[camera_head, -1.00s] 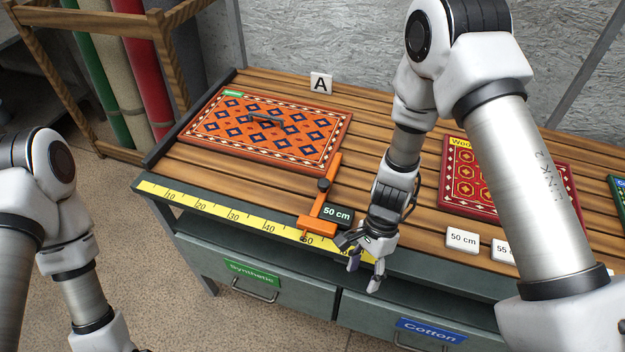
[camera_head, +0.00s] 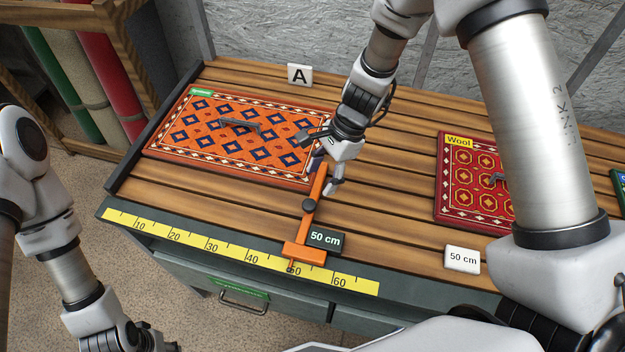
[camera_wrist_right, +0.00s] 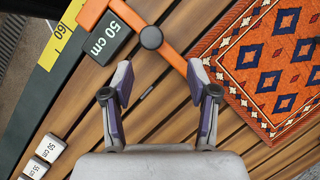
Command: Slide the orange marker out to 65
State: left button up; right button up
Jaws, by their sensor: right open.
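The orange marker (camera_head: 307,222) lies on the slatted bench, with a black knob on its bar and its foot at the front edge. Its pointer is near 50 on the yellow scale (camera_head: 205,242). A black "50 cm" tag (camera_head: 325,238) sits beside the foot. My right gripper (camera_head: 327,174) is open at the far end of the bar, near the rug. In the right wrist view its fingers (camera_wrist_right: 159,82) are apart with nothing between them, and the marker's bar (camera_wrist_right: 173,57) runs just beyond the tips. My left gripper is cut off at the bottom left.
The orange patterned rug (camera_head: 235,135) with a handle lies left of the marker. A red wool rug (camera_head: 470,178) lies to the right. White length tiles, including "50 cm" (camera_head: 462,259), stand near the front edge. Bare slats lie between the marker and the wool rug.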

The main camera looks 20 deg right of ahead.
aim_at(310, 201)
jog(key=s+a+f, duration=0.2)
jog(key=f, duration=0.1)
jog(key=shift+s+a+f, duration=0.25)
jog(key=shift+a, duration=0.15)
jog(key=shift+w+a+f, duration=0.1)
jog(key=shift+w+f, duration=0.1)
jog(key=shift+f, duration=0.35)
jog(key=shift+w+a+f, duration=0.1)
jog(key=shift+w+f, duration=0.05)
jog(key=shift+f, duration=0.4)
jog(key=shift+w+f, duration=0.2)
jog(key=shift+s+r, duration=0.1)
jog(key=shift+s, duration=0.1)
jog(key=shift+c, duration=0.4)
jog(key=shift+s+r, duration=0.1)
jog(key=c, duration=0.6)
grip_shut()
